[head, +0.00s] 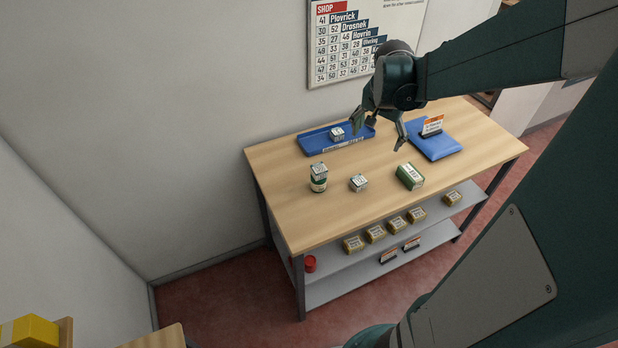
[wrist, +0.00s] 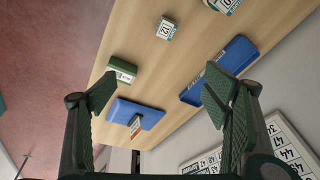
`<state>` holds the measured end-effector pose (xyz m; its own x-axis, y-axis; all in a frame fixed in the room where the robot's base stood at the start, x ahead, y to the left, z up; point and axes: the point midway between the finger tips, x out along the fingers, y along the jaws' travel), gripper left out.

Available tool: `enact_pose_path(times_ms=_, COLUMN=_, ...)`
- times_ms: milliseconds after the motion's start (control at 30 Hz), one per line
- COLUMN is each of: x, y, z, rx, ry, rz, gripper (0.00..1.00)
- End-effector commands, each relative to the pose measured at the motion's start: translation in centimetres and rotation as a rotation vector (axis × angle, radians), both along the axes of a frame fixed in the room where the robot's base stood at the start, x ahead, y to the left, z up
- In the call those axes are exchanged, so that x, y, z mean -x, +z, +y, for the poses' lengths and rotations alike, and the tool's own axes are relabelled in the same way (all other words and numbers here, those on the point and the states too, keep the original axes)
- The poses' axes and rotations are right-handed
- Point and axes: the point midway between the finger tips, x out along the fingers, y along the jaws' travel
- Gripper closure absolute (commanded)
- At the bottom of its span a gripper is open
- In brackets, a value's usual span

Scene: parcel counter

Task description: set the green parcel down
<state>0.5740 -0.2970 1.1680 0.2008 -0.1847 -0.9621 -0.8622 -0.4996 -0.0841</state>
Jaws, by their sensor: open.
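The green parcel (head: 410,176), a small green box with a white label, rests on the wooden counter (head: 283,168) near its front edge, right of the middle. It also shows in the wrist view (wrist: 121,71), beyond the left finger. My gripper (head: 379,137) is open and empty above the counter, behind and to the left of the parcel. In the wrist view its two fingers (wrist: 160,95) are wide apart with nothing between them. The parcel stands clear of both fingers.
A blue pad (head: 436,147) bears a small sign (head: 432,126). A white box (head: 358,182) and a green-and-white can (head: 318,184) with a box on top stand left of the parcel. Yellow boxes (head: 376,232) line the shelf below.

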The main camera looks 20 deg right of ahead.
Motion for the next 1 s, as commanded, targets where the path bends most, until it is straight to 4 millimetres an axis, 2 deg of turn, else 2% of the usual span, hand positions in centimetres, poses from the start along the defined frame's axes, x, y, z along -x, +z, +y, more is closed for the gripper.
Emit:
enact_pose_path(times_ms=33, x=0.3, y=0.6, z=1.3, rx=0.006, ry=0.033, rz=-0.006, gripper=0.25)
enact_pose_path(times_ms=500, x=2.6, y=4.9, z=11.1, rx=0.069, ry=0.330, rz=-0.077, gripper=0.25)
enact_pose_path(times_ms=1000, x=6.8, y=7.4, z=20.2, rx=0.146, ry=0.636, rz=-0.159, gripper=0.25)
